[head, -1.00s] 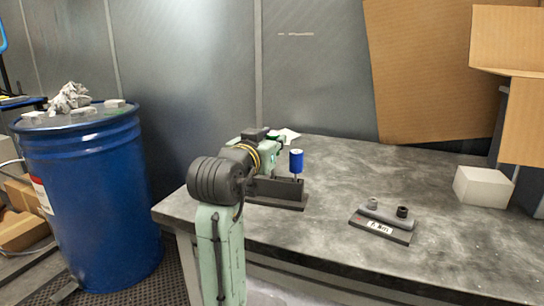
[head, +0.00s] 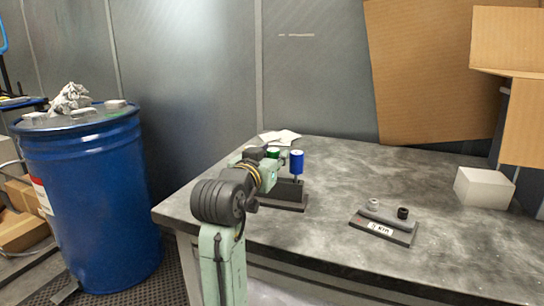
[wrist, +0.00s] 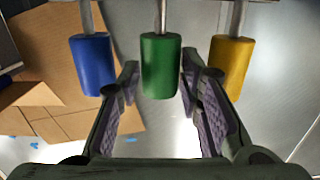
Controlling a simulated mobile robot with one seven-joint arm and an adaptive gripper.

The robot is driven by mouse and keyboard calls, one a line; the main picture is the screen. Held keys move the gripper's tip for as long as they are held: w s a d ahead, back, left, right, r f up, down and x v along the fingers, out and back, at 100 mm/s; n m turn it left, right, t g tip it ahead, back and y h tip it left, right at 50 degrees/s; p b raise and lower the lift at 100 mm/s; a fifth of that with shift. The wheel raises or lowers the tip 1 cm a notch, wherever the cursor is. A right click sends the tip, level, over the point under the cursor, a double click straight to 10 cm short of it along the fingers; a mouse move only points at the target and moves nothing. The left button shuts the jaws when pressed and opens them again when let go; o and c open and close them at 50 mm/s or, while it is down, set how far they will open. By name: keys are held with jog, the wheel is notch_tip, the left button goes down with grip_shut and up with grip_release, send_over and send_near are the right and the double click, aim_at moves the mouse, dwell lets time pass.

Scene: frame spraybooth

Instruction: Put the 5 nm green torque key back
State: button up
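The green torque key (wrist: 161,66) shows in the wrist view with its shaft running up out of the picture. Its green handle also shows in the head view (head: 272,153), partly behind my arm. My gripper (wrist: 160,68) has one finger on each side of the green handle, with gaps visible, so it is open. The blue key (head: 297,163) stands upright at the right end of a black rack (head: 285,205); it is left of the green one in the wrist view. A yellow key (wrist: 232,65) is to the right. The green shaft's lower end is hidden.
A small labelled block (head: 385,226) with a light and a black knob sits on the grey table (head: 330,235), right of the rack. A white box (head: 484,187) and cardboard (head: 425,70) are further right. A blue drum (head: 90,200) stands left. The table's middle is clear.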

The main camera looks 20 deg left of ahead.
jog(key=shift+r, duration=0.15)
jog(key=s+b, duration=0.1)
jog(key=s, duration=1.1)
jog(key=shift+r, duration=0.35)
